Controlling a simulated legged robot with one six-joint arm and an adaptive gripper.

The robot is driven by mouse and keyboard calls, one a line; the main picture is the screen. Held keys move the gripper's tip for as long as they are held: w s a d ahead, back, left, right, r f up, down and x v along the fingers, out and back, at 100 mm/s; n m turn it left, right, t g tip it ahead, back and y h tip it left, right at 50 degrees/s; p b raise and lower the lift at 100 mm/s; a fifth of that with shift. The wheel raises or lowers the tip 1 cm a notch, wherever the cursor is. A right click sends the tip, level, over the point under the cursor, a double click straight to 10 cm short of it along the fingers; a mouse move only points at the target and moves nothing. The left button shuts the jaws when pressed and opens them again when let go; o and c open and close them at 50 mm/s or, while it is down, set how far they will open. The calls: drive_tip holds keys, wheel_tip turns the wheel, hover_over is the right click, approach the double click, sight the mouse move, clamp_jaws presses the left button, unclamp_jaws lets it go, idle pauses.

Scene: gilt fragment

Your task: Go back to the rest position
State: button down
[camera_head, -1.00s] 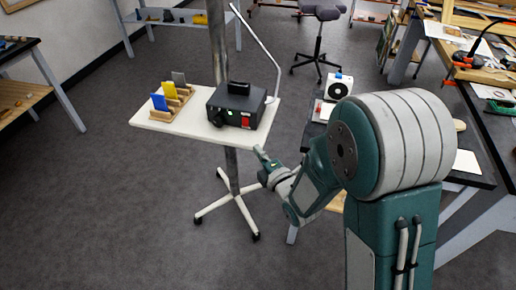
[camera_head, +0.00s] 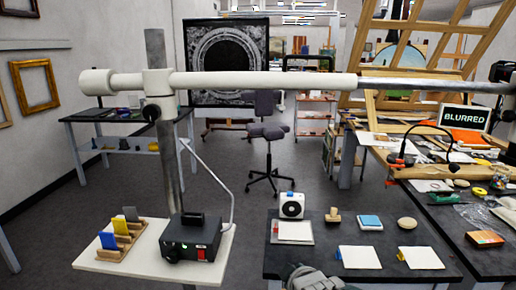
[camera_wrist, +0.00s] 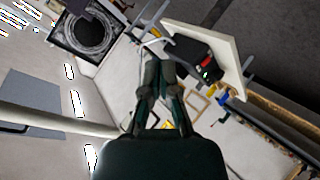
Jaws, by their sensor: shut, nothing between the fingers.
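My gripper (camera_wrist: 159,72) shows in the wrist view, its fingers shut with nothing held. Beyond its fingertips in that view are the black box (camera_wrist: 194,58) and the white stand top (camera_wrist: 232,48), seen tilted. In the head view only a grey piece of my arm shows at the bottom edge, in front of the dark table; the gripper itself cannot be made out there.
The black box (camera_head: 190,240) and a rack of coloured cards (camera_head: 122,234) stand on the white stand top (camera_head: 90,259). A horizontal white pole (camera_head: 270,80) crosses above. A dark table (camera_head: 315,260) holds pads and blocks.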

drive_tip(key=s+d+r+m+g+h, duration=0.1)
drive_tip(key=s+d+r+m+g, duration=0.1)
drive_tip(key=s+m, duration=0.4)
drive_tip(key=s+d+r+m+g+h, duration=0.1)
drive_tip(key=s+d+m+g, duration=0.2)
drive_tip(key=s, duration=1)
drive_tip(key=d+m, duration=0.3)
drive_tip(key=shift+s+d+r+g, duration=0.2)
drive_tip(key=shift+s+r+g, duration=0.1)
drive_tip(key=shift+r+g, duration=0.1)
